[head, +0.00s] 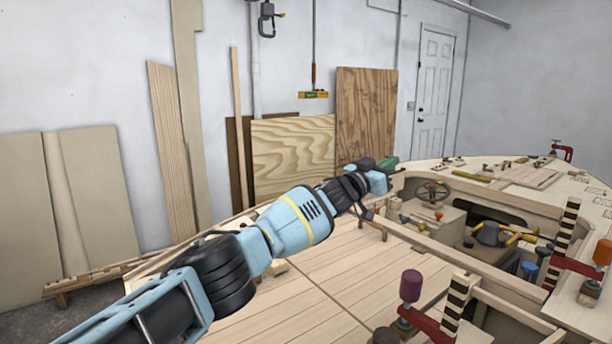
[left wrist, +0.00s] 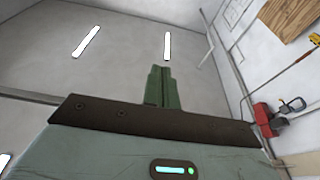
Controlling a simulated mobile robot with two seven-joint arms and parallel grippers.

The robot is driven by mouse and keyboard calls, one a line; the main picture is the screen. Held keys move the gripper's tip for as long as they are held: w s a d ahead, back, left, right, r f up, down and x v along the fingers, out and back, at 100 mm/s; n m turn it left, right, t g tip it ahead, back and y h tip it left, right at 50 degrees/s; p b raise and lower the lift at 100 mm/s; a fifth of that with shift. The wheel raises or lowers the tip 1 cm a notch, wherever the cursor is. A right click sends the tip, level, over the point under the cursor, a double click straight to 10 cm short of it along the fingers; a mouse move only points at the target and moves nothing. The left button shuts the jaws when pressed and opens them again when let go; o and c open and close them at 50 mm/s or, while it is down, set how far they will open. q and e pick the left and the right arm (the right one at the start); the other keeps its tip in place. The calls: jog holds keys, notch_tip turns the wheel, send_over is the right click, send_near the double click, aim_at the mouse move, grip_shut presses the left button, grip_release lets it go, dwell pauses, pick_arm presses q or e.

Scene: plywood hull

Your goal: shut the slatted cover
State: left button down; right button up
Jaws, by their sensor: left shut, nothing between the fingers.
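My left arm reaches in from the left across the head view. Its gripper (head: 388,164) is over the far edge of the boat hull. In the left wrist view the green fingers (left wrist: 160,72) are together with nothing between them, pointing at bare wall and ceiling. A small pale slatted panel (head: 532,178) lies on the deck at the far right, apart from the gripper. A large planked surface (head: 325,290) fills the front middle, partly hidden by my arm. I cannot tell which of these is the slatted cover. My right gripper is not in view.
Red clamps (head: 410,305) stand up along the near right frame. Plywood sheets (head: 366,115) lean on the back wall. The planked area is mostly bare.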

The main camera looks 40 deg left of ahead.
pick_arm(q)
jog(key=p+v, duration=0.1)
jog(key=v, duration=0.6)
jog(key=shift+s+p, duration=0.3)
jog(key=shift+s, duration=0.05)
jog(key=shift+a+f, duration=0.15)
dwell(0.4)
